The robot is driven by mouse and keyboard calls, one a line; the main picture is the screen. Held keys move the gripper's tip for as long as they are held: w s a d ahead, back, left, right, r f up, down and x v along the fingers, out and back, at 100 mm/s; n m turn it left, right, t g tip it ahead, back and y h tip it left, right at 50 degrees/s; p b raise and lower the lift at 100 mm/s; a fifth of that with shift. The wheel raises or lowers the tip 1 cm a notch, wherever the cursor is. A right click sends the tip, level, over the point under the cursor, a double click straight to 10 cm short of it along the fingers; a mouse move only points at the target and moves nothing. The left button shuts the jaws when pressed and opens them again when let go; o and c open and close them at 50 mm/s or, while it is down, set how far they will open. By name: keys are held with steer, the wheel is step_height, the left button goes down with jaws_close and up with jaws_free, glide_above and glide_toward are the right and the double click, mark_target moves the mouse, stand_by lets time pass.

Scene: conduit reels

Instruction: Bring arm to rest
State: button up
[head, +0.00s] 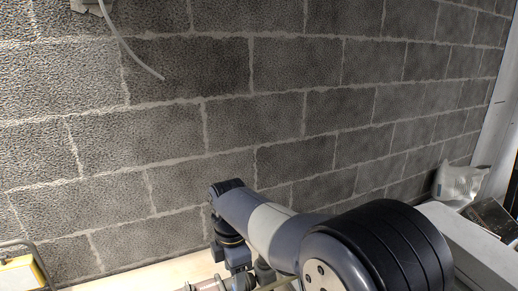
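My arm is folded low in the head view, with a large dark joint at the lower right and a link running up and left toward a block wall (290,110). Its far end bends down near the bottom centre. The gripper fingers are not visible; the arm's links and the bottom picture edge hide that region. I cannot tell whether anything is held.
A white cable (128,48) hangs from a grey box (88,5) on the wall at the upper left. A yellow-edged case (18,272) stands at the lower left. A pale surface (150,275) shows at the bottom.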

step_height(320, 180, down, 5)
steer(key=shift+f, duration=0.15)
stand_by(0.4)
